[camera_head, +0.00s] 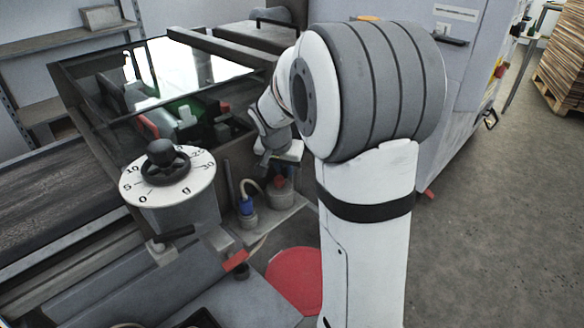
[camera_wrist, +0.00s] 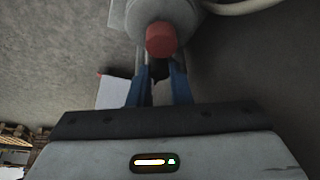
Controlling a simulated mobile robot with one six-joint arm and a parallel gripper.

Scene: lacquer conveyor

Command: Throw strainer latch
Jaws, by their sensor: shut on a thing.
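The strainer appears to be the grey cylindrical body (camera_wrist: 120,14) at the top of the wrist view, with a round red end (camera_wrist: 160,38) facing the camera. In the head view a grey pot (camera_head: 281,196) with a red top stands on a ledge below my wrist. My gripper (camera_wrist: 160,74) points at this body, its two blue fingers close together just below the red end. They are shut on a small dark piece (camera_wrist: 160,70), likely the latch. Thin metal rods show beside it. In the head view the fingertips are hard to make out beside my wrist.
A numbered dial (camera_head: 200,180) with a black handwheel stands to the left. A red disc (camera_head: 297,280) lies in front below. Open floor (camera_head: 500,240) is on the right.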

